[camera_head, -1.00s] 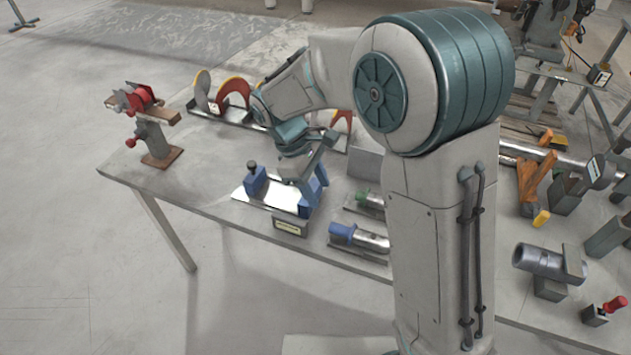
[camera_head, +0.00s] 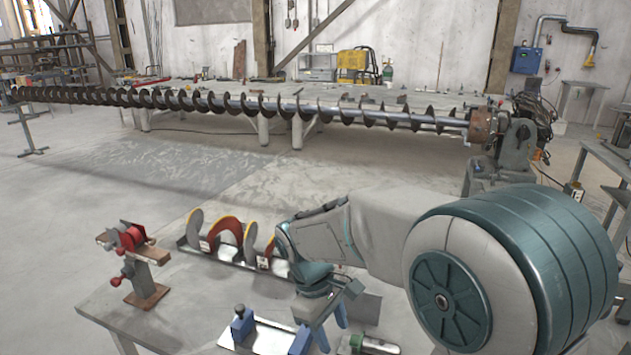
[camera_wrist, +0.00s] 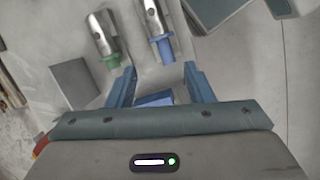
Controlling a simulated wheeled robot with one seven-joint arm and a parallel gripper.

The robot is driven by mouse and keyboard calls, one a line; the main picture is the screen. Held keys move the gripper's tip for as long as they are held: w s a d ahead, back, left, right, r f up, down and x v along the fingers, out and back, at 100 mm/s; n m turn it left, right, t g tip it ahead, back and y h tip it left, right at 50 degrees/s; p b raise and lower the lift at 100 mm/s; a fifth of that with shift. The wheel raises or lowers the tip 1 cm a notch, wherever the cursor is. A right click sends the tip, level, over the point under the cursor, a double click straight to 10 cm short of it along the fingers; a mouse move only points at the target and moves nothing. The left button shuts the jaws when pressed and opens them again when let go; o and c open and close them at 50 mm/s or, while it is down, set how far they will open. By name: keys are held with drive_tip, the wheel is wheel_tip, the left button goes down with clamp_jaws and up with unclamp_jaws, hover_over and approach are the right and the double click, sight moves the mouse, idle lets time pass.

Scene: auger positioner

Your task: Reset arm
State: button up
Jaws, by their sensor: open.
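My gripper (camera_head: 330,335) hangs above the near table, over the right end of a bright metal plate fixture (camera_head: 272,336) with blue end blocks. In the wrist view my gripper (camera_wrist: 160,85) shows two blue fingers spread apart, with nothing held between them. A blue block (camera_wrist: 155,99) lies below and between the fingers in that view. My arm is bent and reaches from the right over the table.
The table (camera_head: 105,303) holds a red clamp stand (camera_head: 130,250), a rack (camera_head: 222,258) of flighting pieces and a green-ended cylinder (camera_head: 368,345). A blue-ended cylinder (camera_wrist: 163,45) lies nearby. A long auger (camera_head: 250,104) spans the back. Open floor lies between.

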drive_tip(key=s+d+r+m+t+y, duration=0.3)
drive_tip(key=s+d+r+m, duration=0.1)
drive_tip(key=s+d+m, duration=0.7)
drive_tip(key=shift+s+d+r+t, duration=0.15)
drive_tip(key=shift+s+d+t, duration=0.25)
drive_tip(key=shift+s+d, duration=0.15)
drive_tip(key=shift+w, duration=0.1)
drive_tip(key=shift+c, duration=1.2)
